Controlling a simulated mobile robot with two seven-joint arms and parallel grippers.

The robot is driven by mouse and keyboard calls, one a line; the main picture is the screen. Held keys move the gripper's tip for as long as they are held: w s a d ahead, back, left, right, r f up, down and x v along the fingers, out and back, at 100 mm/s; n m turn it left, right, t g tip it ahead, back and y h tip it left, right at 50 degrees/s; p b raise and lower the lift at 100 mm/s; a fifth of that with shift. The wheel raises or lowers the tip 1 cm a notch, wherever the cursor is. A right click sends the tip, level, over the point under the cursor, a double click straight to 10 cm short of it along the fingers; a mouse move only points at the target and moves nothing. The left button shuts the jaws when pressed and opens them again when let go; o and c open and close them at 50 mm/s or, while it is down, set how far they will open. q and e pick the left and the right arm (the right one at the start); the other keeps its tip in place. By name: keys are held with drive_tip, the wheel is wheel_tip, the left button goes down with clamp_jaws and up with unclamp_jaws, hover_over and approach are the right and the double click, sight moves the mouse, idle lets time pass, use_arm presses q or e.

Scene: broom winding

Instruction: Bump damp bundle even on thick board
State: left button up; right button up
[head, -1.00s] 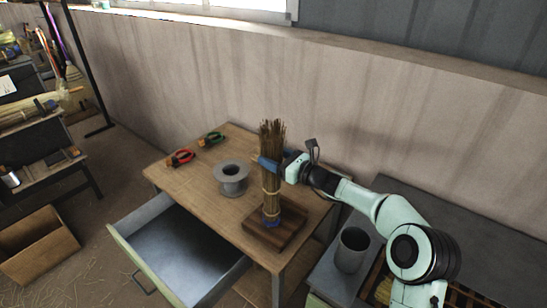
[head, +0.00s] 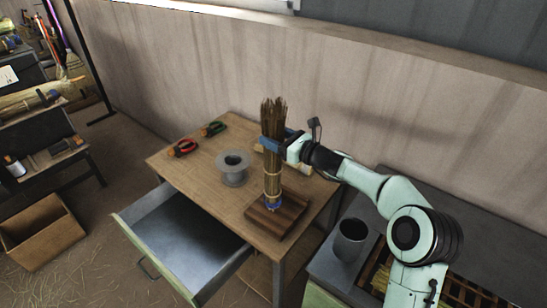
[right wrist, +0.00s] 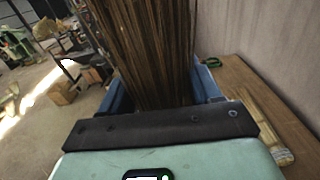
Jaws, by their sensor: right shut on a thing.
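The bundle (head: 272,170) of brown straw stands upright, its lower end at the thick wooden board (head: 290,222) on the table. A pale band and a blue band show around its lower part. My right gripper (head: 277,143) is shut on the bundle at its upper half, coming from the right. The right wrist view shows the bundle's stalks (right wrist: 150,50) between the blue fingers. I cannot tell whether the bundle's bottom touches the board or hangs just above it. My left gripper is not in view.
A grey spool (head: 233,170) sits left of the board on the wooden table. Red-handled pliers (head: 183,147) and green-handled pliers (head: 213,129) lie at the back left. An open drawer (head: 182,240) juts out in front. A grey cup (head: 350,240) stands at the right.

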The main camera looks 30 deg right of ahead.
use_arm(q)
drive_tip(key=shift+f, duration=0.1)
use_arm(e)
drive_tip(key=shift+f, duration=0.1)
drive_tip(key=shift+f+b, duration=1.6)
drive_tip(key=shift+f, duration=0.85)
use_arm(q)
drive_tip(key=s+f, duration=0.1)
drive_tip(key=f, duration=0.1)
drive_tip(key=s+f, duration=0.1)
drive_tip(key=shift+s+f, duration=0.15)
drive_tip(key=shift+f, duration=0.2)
use_arm(e)
drive_tip(key=shift+r, duration=0.1)
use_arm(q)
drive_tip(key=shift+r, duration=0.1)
use_arm(e)
drive_tip(key=shift+r, duration=0.1)
drive_tip(key=shift+r+p, duration=1.5)
drive_tip(key=shift+r, duration=0.95)
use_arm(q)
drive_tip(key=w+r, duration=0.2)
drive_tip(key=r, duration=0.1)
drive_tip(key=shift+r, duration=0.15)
use_arm(e)
drive_tip(key=shift+f, duration=0.15)
